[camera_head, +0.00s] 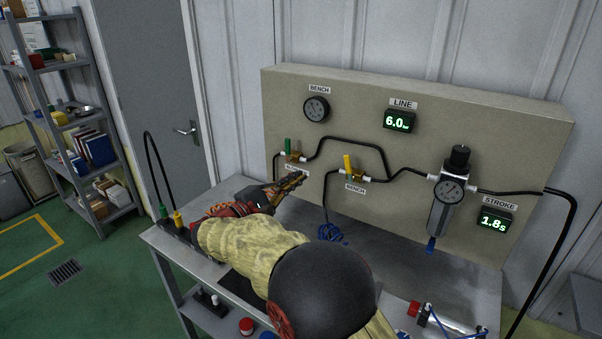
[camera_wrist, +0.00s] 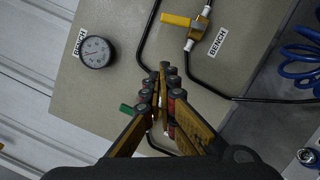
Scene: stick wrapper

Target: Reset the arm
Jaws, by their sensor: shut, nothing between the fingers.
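My gripper (camera_head: 291,183) is in front of the beige panel (camera_head: 400,100), at the left, just below the green-handled valve (camera_head: 288,145). In the wrist view my gripper (camera_wrist: 165,72) has its fingertips together with nothing held between them. The green handle (camera_wrist: 126,108) shows partly behind the left finger, and I cannot tell whether the fingers touch the valve. My arm reaches over the bench from the bottom of the head view and covers part of the bench top.
The yellow-handled valve (camera_head: 348,163) stands right of my gripper, upright. Black hoses, a regulator (camera_head: 450,188), a gauge (camera_head: 316,108) and displays reading 6.0 and 1.8 s are on the panel. A blue coiled hose (camera_head: 331,233) lies behind my arm. A shelf (camera_head: 78,120) stands far left.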

